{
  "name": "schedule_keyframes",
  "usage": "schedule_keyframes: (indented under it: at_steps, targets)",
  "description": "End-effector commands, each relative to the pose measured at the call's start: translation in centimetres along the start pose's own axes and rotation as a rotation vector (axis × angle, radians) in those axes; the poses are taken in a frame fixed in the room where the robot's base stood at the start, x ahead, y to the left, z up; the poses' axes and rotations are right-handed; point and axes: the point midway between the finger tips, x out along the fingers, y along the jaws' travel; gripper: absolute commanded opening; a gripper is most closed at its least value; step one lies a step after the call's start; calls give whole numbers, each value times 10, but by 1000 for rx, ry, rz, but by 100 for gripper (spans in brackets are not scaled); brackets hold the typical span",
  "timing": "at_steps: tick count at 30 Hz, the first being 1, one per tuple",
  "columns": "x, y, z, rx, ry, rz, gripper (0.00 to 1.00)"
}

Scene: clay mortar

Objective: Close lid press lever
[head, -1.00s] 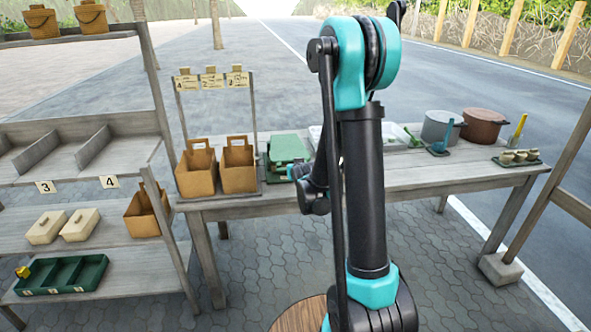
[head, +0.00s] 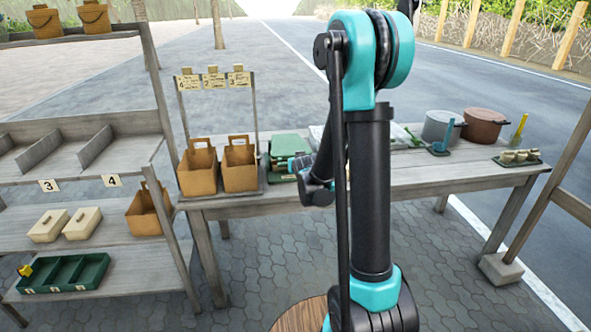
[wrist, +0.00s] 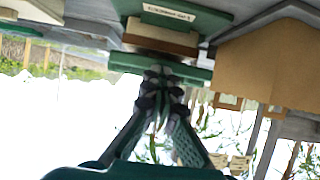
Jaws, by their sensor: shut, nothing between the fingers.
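A green box-like press (head: 288,142) stands on the table beside the brown bags in the head view. In the wrist view, which looks upside down, a green plate (wrist: 190,70) lies against a tan and brown block (wrist: 160,38), beside a green part with a white label (wrist: 172,13). I take the plate to be the lid. My gripper (wrist: 160,72) is shut and empty, its fingertips at the plate's edge; I cannot tell whether they touch. In the head view my gripper (head: 300,163) is small at the press's front right. I cannot make out a lever.
Two brown bags (head: 240,168) stand close left of the press. A light tray (head: 317,134), partly hidden by my arm, is to its right. Pots (head: 484,126) stand at the table's right end. A shelf (head: 85,240) is left. The table (head: 440,170) front is mostly clear.

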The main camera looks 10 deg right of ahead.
Motion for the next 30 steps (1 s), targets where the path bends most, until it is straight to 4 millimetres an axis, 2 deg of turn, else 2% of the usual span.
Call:
schedule_keyframes:
  at_steps: [5,21,30]
  targets:
    - [-6,1,-18,-1,4,0,0]
    - [-64,0,48,-1,3,-1,0]
    - [-74,1,58,-1,3,0,0]
